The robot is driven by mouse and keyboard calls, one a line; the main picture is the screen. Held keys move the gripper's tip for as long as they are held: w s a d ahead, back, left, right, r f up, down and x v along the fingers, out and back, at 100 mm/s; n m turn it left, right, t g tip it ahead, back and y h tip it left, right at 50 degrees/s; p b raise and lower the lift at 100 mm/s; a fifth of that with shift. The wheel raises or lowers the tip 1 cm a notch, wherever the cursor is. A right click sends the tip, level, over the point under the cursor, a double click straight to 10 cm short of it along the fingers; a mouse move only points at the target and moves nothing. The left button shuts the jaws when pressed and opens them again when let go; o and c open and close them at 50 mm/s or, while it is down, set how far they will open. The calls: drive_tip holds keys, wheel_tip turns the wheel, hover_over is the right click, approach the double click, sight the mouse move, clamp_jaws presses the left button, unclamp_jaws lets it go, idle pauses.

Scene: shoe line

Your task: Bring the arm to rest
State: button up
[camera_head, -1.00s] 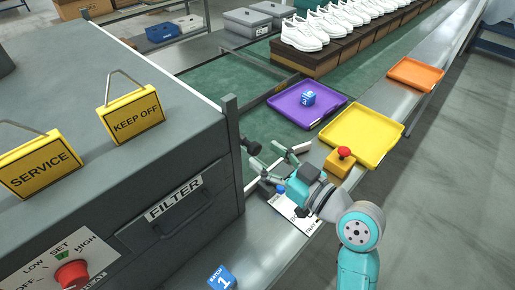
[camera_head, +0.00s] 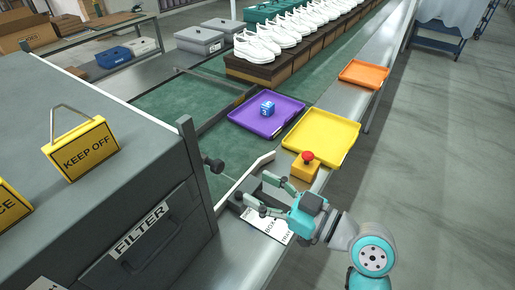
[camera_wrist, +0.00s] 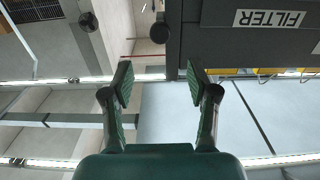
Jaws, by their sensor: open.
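My gripper (camera_head: 266,189) is open and empty in the head view. It appears above the steel ledge beside the conveyor, over a white label card (camera_head: 268,224) and a dark grey tray or plate that it partly hides. In the wrist view my gripper (camera_wrist: 160,85) shows two spread fingers with green pads and nothing between them. The wrist view faces the walls and ceiling, with the filter machine (camera_wrist: 230,45) at the upper right.
The filter machine (camera_head: 125,195) stands left of my arm. A yellow box with a red button (camera_head: 306,167) is close beyond my gripper.

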drive_tip(key=s+d+f+m+t+h, duration=0.2)
drive_tip(key=s+d+f+m+h, duration=0.35)
drive_tip(key=f, duration=0.45)
drive_tip(key=s+d+f+m+t+h, duration=0.2)
drive_tip(key=s+d+f+m+h, duration=0.35)
drive_tip(key=f, duration=0.35)
drive_tip(key=s+d+h, duration=0.1)
drive_tip(key=s, duration=1)
drive_tip(key=s+d+h, duration=0.2)
drive_tip(key=s, duration=0.8)
drive_tip(key=shift+s+d+r+n, duration=0.15)
drive_tip(key=shift+s+d+n, duration=0.1)
drive_tip(key=shift+s+n, duration=0.1)
